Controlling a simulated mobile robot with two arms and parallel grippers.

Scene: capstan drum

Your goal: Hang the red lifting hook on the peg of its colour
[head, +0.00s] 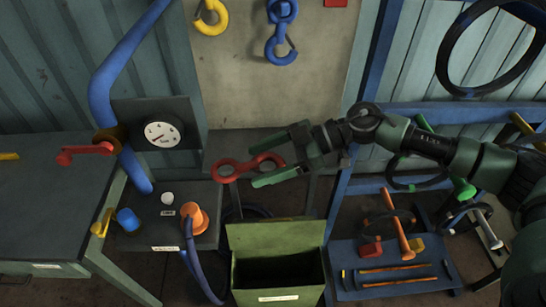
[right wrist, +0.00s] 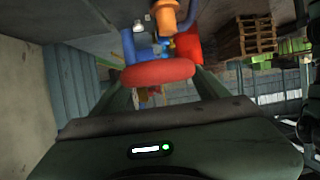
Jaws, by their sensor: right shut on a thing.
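The red lifting hook (head: 228,169) is a figure-eight-like shape, in the air near the middle of the head view. My right gripper (head: 270,158) comes in from the right and is shut on one end of it; the other end sticks out to the left. In the right wrist view the red hook (right wrist: 158,72) spans crosswise between the fingers. A red patch (head: 335,2) shows at the top edge of the pale wall panel, mostly cut off; no red peg is clear. My left gripper is not in view.
A blue hook (head: 282,35) and a yellow hook (head: 211,18) hang on the pale panel (head: 240,90). A gauge (head: 160,134), blue pipe (head: 120,60) and red lever (head: 85,152) stand left. A green bin (head: 277,236) and blue tool tray (head: 440,272) are below. Blue frame posts stand right.

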